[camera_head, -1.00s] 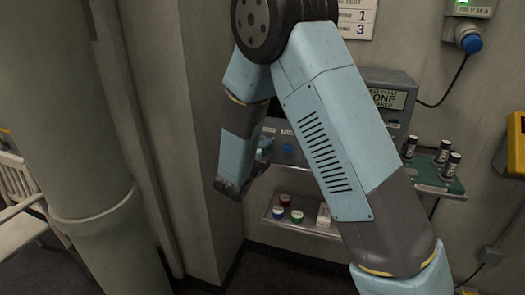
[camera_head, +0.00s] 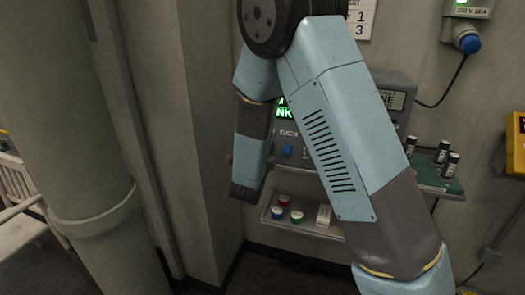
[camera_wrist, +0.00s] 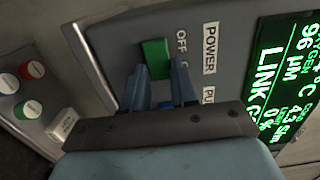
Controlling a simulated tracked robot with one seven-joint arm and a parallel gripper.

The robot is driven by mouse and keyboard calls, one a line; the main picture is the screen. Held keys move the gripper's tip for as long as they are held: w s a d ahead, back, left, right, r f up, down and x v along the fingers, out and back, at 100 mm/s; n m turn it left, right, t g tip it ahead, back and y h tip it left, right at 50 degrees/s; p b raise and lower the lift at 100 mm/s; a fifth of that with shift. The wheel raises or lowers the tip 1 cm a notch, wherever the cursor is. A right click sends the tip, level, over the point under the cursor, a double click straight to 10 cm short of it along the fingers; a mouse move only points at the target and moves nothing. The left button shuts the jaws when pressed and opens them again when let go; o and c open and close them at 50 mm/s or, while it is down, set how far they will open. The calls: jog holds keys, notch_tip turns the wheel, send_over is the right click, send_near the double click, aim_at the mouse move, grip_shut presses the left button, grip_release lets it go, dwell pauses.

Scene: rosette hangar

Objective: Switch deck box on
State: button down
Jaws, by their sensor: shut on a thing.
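The deck box is a grey panel on the wall. In the head view its left part (camera_head: 287,135) shows between my arm links; in the wrist view its face (camera_wrist: 235,50) fills the middle. A green power switch (camera_wrist: 156,58) sits on it, beside labels reading POWER and OFF. My gripper (camera_wrist: 161,72) has its two blue fingers on either side of the switch, shut on it. The box's screen (camera_wrist: 283,80) is lit with green text, including LINK. The fingers hide the switch's lower end. In the head view my fingertips are hidden.
A low shelf (camera_head: 318,231) below holds red, blue and green capped jars and a small white box (camera_head: 324,215). Right of my arm stand a display unit (camera_head: 398,92) and a green tray (camera_head: 437,183) with dark cylinders. A thick pipe (camera_head: 85,150) stands left.

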jog(key=shift+d+f, duration=0.1)
jog(key=shift+f, duration=0.05)
jog(key=c, duration=0.9)
grip_release()
jog(key=v, duration=1.4)
jog(key=shift+w, duration=0.1)
